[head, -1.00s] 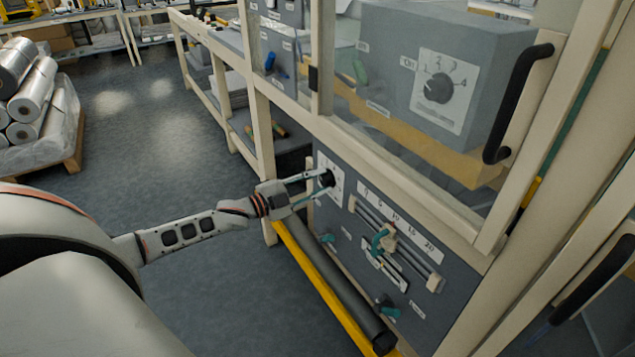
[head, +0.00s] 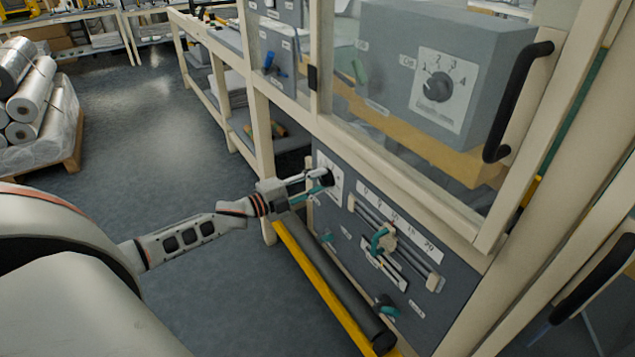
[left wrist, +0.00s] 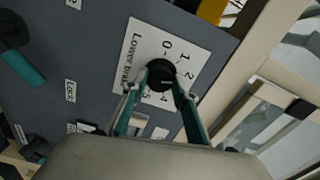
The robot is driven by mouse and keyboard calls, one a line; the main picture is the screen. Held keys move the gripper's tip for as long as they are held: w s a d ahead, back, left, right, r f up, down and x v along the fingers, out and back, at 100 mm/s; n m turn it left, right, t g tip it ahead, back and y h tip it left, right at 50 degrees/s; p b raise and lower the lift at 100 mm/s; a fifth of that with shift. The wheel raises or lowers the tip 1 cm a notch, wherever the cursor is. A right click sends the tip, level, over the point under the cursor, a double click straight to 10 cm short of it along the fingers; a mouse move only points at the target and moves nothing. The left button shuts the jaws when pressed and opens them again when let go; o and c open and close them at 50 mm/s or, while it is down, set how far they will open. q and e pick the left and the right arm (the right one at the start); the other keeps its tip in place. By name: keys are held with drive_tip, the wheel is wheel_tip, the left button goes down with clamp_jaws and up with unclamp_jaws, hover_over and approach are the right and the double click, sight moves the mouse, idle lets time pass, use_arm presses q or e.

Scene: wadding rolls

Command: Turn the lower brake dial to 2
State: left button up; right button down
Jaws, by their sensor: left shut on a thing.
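The lower brake dial (left wrist: 160,72) is a round black knob on a white plate (left wrist: 135,45) printed "Lower brake" with numbers around it. A pale mark on the knob points to the right of the wrist picture, roughly towards 2 or the hidden place below it; I cannot tell exactly. In the head view the dial (head: 327,177) sits at the upper left of the grey lower panel. My left gripper (head: 325,180) is shut on the dial, one teal-edged finger on each side. It also shows in the left wrist view (left wrist: 160,82). My right gripper is not in view.
A slider panel (head: 395,245) with teal handles lies right of the dial. Above, behind glass, is a grey box (head: 390,50) with another dial (head: 438,87). A dark roller (head: 340,290) and yellow bar (head: 315,280) run below. Open floor (head: 130,130) lies left.

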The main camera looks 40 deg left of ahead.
use_arm(q)
drive_tip(key=o, duration=1.1)
drive_tip(key=shift+s, duration=0.1)
drive_tip(key=v, duration=1.1)
drive_tip(key=shift+s+a, duration=0.2)
drive_tip(key=shift+s, duration=0.15)
drive_tip(key=shift+f, duration=0.1)
